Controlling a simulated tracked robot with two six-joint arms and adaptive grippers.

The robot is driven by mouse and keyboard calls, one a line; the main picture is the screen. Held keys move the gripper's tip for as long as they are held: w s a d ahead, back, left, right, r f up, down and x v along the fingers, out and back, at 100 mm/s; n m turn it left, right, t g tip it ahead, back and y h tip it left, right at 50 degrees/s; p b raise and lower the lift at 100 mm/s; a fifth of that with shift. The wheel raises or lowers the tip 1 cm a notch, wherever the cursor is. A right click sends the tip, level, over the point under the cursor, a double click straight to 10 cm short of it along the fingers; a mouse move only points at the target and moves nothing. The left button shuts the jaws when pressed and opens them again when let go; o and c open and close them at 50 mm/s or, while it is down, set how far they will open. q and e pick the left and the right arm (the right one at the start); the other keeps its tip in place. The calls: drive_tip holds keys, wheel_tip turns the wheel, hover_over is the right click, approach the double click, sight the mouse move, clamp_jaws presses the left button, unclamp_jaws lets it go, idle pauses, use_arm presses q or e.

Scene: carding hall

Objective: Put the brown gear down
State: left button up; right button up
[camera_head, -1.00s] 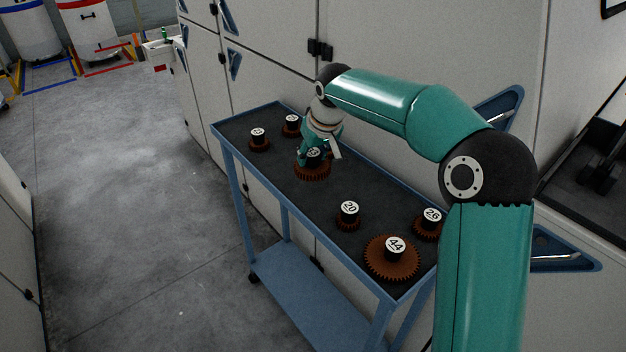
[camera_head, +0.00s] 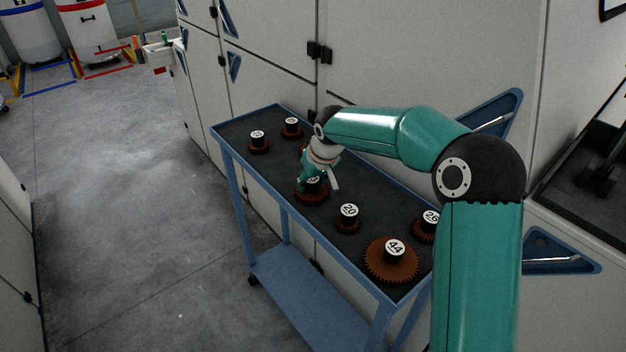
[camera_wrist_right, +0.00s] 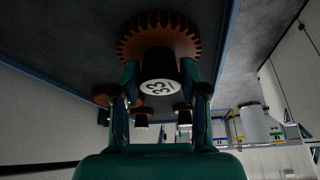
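The brown gear (camera_head: 311,198) has a toothed rim and a black hub. My right gripper (camera_head: 315,180) is above it on the blue trolley's dark top (camera_head: 245,128), between the far gears and the near ones. In the right wrist view, the fingers are on both sides of the hub, whose white label reads 33 (camera_wrist_right: 158,87), and appear closed on it. The toothed rim (camera_wrist_right: 158,32) lies beyond the fingertips. The gear is at or very close to the trolley top; I cannot tell whether it touches. My left gripper is not in view.
Gears labelled 20 (camera_head: 348,227), 44 (camera_head: 391,272) and 26 (camera_head: 424,236) stand on the near part of the top. Two small gears (camera_head: 258,147) (camera_head: 291,132) stand at the far end. Cabinets (camera_head: 430,50) line the trolley's right side. Grey floor (camera_head: 120,200) is clear at left.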

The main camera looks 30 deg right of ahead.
drive_tip(key=shift+o, duration=1.3)
drive_tip(key=shift+r, duration=0.1)
drive_tip(key=v, duration=1.2)
drive_tip(key=shift+b, duration=0.45)
drive_tip(key=shift+r, duration=0.1)
